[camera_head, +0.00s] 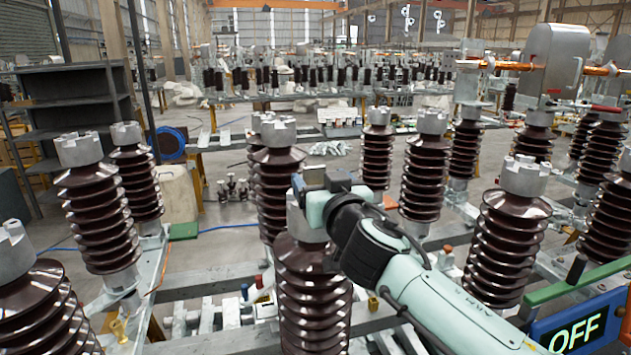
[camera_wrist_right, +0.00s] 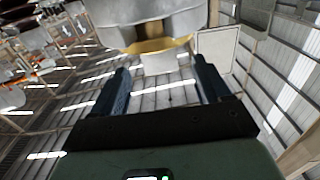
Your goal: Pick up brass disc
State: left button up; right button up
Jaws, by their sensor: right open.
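A brass-coloured disc (camera_wrist_right: 150,46) shows as a thin yellow band at the top of the right wrist view, between pale grey metal parts of an insulator cap. My right gripper (camera_wrist_right: 161,64) is open, its two dark fingers on either side of the lower grey part, just short of the brass band. I cannot tell whether they touch it. In the head view my right gripper (camera_head: 308,198) is at the top of the front middle brown insulator (camera_head: 312,290), largely hidden by my wrist. The disc does not show there. My left gripper is not in view.
Ribbed brown insulators with grey caps stand close on both sides, such as one at left (camera_head: 95,215) and one at right (camera_head: 507,245). A panel reading OFF (camera_head: 580,325) is at lower right. Grey shelves (camera_head: 75,110) stand at the back left.

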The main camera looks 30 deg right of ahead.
jog(key=x, duration=0.3)
jog(key=shift+w, duration=0.1)
jog(key=shift+s, duration=0.25)
jog(key=c, duration=1.4)
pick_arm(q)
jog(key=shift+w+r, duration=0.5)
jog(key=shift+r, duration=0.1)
pick_arm(e)
jog(key=shift+r, duration=0.1)
grip_shut()
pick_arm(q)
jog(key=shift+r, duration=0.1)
pick_arm(e)
jog(key=shift+r, duration=0.1)
jog(key=shift+r+p, duration=0.5)
jog(key=shift+r, duration=0.1)
notch_tip(320, 180, up, 8)
jog(key=p, duration=0.4)
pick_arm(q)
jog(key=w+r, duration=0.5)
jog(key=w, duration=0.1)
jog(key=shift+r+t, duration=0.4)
pick_arm(e)
notch_tip(320, 180, up, 10)
send_over(315, 175)
jog(key=s, duration=0.1)
jog(key=shift+s+a+r, duration=0.1)
jog(key=shift+r, duration=0.15)
